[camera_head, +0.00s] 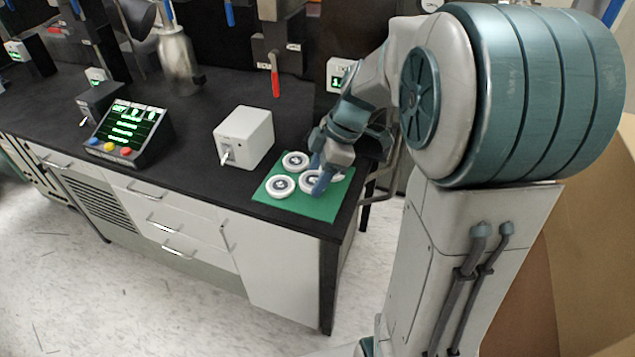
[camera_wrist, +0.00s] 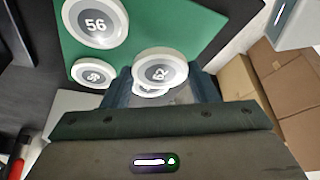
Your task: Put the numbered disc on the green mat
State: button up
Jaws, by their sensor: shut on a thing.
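The green mat (camera_head: 318,208) lies on the right end of the black bench top and shows in the wrist view (camera_wrist: 150,25). White discs with grey numbered centres are on it. One disc (camera_wrist: 95,22) reads 56, and a smaller-looking one (camera_wrist: 93,74) has a number I cannot read clearly. My gripper (camera_head: 318,183) reaches down over the mat. It is shut on a numbered disc (camera_wrist: 160,66) between its fingers, digits unclear. Another white rim shows just below that disc in the wrist view. Whether the held disc touches the mat is unclear.
A grey box with a switch (camera_head: 243,137) stands left of the mat. A display console with coloured buttons (camera_head: 128,130) is farther left. Cardboard boxes (camera_wrist: 285,85) are beyond the bench edge. Bench top between console and box is clear.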

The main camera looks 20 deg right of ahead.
notch_tip(320, 180, down, 3)
jog(key=shift+r, duration=0.1)
jog(key=o, duration=1)
